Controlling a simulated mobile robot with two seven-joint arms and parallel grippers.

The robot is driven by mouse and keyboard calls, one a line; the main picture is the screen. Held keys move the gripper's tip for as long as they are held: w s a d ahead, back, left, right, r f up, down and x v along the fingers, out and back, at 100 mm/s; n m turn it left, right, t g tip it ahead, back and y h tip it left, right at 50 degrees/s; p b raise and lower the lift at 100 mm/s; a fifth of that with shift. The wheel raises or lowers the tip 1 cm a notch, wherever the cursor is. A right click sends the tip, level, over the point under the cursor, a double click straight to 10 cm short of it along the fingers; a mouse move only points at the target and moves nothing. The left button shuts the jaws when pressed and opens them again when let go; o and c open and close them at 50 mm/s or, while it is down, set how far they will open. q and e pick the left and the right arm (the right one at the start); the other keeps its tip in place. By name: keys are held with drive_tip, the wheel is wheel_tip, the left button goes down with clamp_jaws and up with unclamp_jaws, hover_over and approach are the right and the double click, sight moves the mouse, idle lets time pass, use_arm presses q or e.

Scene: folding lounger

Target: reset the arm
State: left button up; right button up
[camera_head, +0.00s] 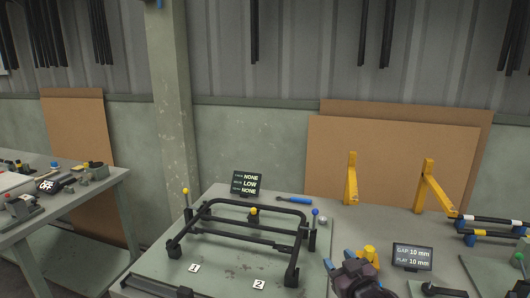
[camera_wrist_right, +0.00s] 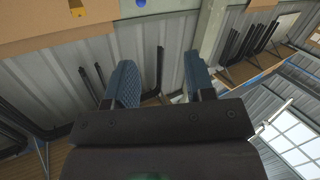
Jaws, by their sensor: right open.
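My right gripper (camera_head: 343,266) comes in at the bottom middle-right of the head view, above the workbench. In the right wrist view its two blue ridged fingers (camera_wrist_right: 160,82) stand wide apart with nothing between them. A black tubular lounger frame (camera_head: 240,225) stands on the bench left of the gripper, apart from it. The frame holds a yellow-topped pin (camera_head: 186,198) and a blue-topped pin (camera_head: 315,219) upright near its sides. My left gripper is not in the head view.
A small display (camera_head: 247,184) reading NONE, LOW, NONE stands behind the frame. A display (camera_head: 411,257) reading gap and play 10 mm stands right of my gripper. Yellow brackets (camera_head: 351,180) stand at the back. A second bench (camera_head: 70,203) is at left.

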drive_tip(key=s+d+f+m, duration=0.1)
drive_tip(key=s+d+f, duration=0.1)
drive_tip(key=s+f, duration=0.1)
drive_tip(key=s+d+f+g+h, duration=0.1)
drive_tip(key=s+d+f, duration=0.1)
drive_tip(key=s+f, duration=0.2)
drive_tip(key=s+d+f+m+h, duration=0.1)
drive_tip(key=s+f, duration=0.2)
drive_tip(key=s, duration=0.4)
drive_tip(key=shift+s+d+f+m, duration=0.2)
drive_tip(key=shift+d+f+m, duration=0.1)
drive_tip(key=shift+d, duration=0.1)
drive_tip(key=s+d+f+m+g+h, duration=0.1)
drive_tip(key=s+f, duration=0.3)
drive_tip(key=s, duration=0.3)
drive_tip(key=s+d+f+g+h, duration=0.1)
drive_tip(key=s+d+f+g, duration=0.1)
drive_tip(key=s+f, duration=0.3)
drive_tip(key=s, duration=0.2)
drive_tip(key=shift+s+d+f+m+g, duration=0.2)
drive_tip(key=shift+s+d+m+g, duration=0.1)
drive_tip(key=shift+s+m, duration=0.1)
